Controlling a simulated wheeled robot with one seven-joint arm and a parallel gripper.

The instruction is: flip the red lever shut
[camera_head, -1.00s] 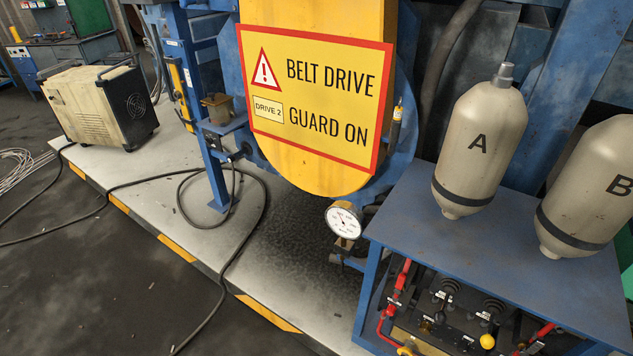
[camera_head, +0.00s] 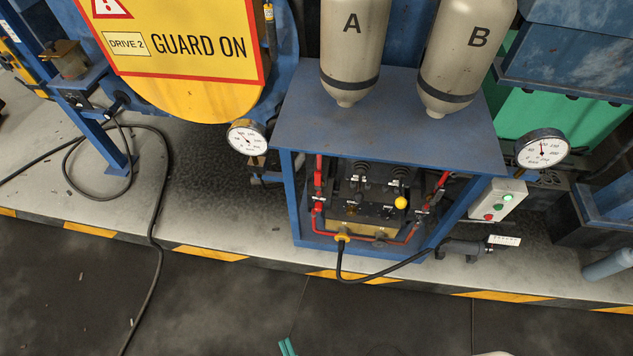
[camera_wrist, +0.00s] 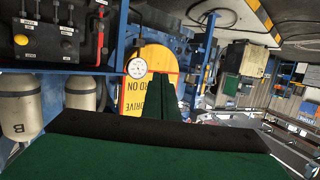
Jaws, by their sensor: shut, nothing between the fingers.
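Red pipework with a red valve or lever part (camera_head: 318,182) runs up the left side of the control unit under the blue bench. A second red piece (camera_head: 442,182) is on the right side. At this size I cannot tell which is the lever or how it is set. The wrist view is upside down and shows red pipework (camera_wrist: 99,42) at upper left. My gripper (camera_wrist: 164,90) has its green fingers together and empty there, pointing toward the yellow guard. In the head view only a small green tip (camera_head: 287,347) shows at the bottom edge, well apart from the bench.
The blue bench (camera_head: 390,125) carries tanks A (camera_head: 352,50) and B (camera_head: 465,50). Gauges flank it at left (camera_head: 247,137) and right (camera_head: 542,149). A button box (camera_head: 497,199) stands right. A black cable (camera_head: 345,268) loops in front. The dark floor ahead is clear.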

